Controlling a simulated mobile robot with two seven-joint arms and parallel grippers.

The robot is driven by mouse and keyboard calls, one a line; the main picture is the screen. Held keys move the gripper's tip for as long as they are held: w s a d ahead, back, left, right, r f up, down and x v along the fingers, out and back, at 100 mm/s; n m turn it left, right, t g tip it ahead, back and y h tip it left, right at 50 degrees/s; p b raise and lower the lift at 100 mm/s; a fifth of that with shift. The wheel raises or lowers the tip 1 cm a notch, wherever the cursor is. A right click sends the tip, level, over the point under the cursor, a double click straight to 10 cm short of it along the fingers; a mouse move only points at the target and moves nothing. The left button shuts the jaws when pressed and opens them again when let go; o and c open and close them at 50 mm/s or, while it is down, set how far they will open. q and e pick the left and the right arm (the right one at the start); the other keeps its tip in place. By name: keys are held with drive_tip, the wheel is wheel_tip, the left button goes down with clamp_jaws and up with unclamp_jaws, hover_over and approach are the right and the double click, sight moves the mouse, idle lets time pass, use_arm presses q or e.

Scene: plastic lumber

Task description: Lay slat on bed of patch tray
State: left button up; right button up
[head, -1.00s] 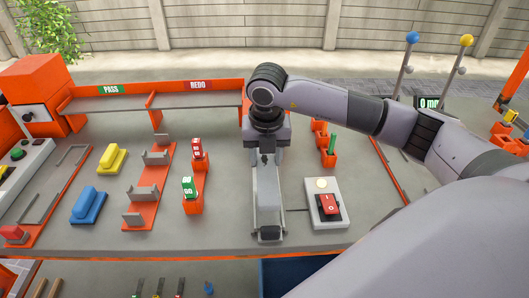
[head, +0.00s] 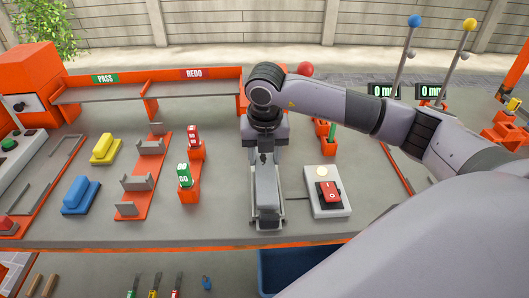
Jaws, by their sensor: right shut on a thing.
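My right gripper (head: 266,157) points down over the middle of the bench and is shut on a long grey piece that looks like the slat (head: 267,190). The slat runs from under the gripper towards the bench's front edge. A narrow light-grey tray, which looks like the patch tray (head: 267,226), shows around its near end. The slat is over or in this tray; I cannot tell whether it touches the bed. The gripper and wrist hide the far end of both. My left gripper is not in view.
A white switch box (head: 328,193) with a red rocker stands close on the right. Left are red and green label blocks (head: 185,175), an orange rack (head: 145,175), and yellow (head: 106,148) and blue (head: 80,197) blocks. Bare bench lies between the blocks and the tray.

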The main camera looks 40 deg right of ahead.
drive_tip(key=shift+f+b, duration=0.6)
drive_tip(key=shift+f, duration=0.1)
drive_tip(key=o, duration=1.3)
drive_tip(key=shift+r, duration=0.1)
drive_tip(key=r, duration=0.4)
drive_tip(key=s+r, duration=0.1)
drive_tip(key=r, duration=0.2)
drive_tip(key=shift+a, duration=0.3)
